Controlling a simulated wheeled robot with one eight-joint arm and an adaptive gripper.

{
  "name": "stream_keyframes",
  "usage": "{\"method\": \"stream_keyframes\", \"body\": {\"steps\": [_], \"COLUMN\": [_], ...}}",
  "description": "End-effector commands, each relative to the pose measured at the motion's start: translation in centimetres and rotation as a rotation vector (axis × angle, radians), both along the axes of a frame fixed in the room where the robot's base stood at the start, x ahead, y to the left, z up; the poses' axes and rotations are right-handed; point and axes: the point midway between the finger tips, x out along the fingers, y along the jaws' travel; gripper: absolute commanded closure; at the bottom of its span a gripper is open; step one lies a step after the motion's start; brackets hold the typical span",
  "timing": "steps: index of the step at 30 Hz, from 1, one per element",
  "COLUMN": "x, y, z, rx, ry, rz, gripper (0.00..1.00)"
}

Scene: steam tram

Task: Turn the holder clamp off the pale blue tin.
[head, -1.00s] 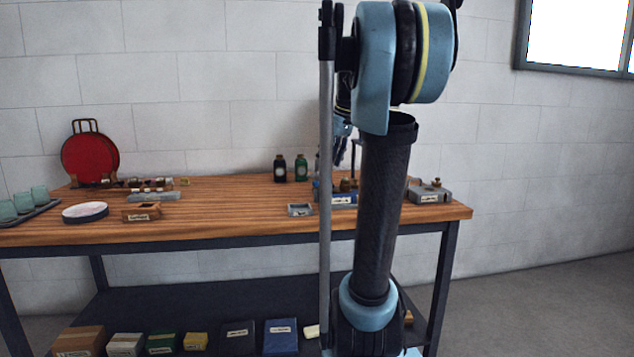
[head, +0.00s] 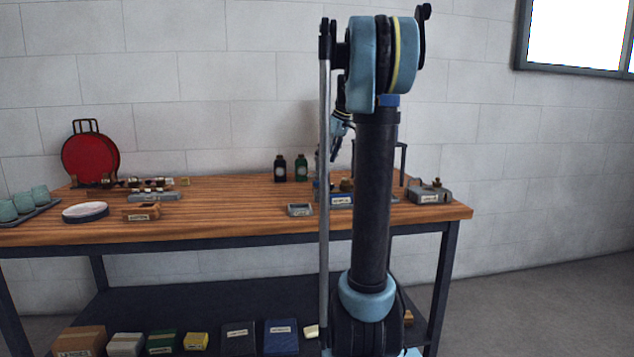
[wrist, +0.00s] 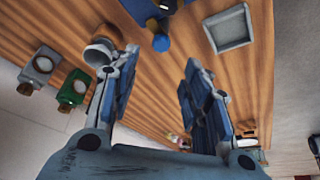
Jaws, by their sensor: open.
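My gripper (wrist: 160,62) is open in the wrist view, its two blue-grey fingers spread apart over the wooden bench, with nothing seen held between them. In the head view my gripper (head: 334,150) hangs above the bench, partly behind my arm. A blue fixture with brass parts (wrist: 143,10) lies beyond the fingertips, with a rounded blue knob (wrist: 160,43) on its near side. In the head view a labelled blue-grey base (head: 342,199) is partly hidden by my arm. A pale round vessel (wrist: 101,53) is beside the left finger; I cannot tell whether it is the tin. The clamp is not clearly distinguishable.
A small grey tray (head: 299,210) lies near the front. A grey labelled block (head: 430,196) sits at right. The bench middle-left (head: 225,205) is clear.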

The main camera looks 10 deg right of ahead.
Motion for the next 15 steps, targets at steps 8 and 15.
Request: {"method": "stream_keyframes", "body": {"steps": [8,15], "x": [1.3,2.3], "y": [1.4,2.3], "z": [-4.6,-7.9], "rx": [0.0,0.0], "ry": [0.0,0.001], "rz": [0.001,0.0], "gripper": [0.57,0.57]}}
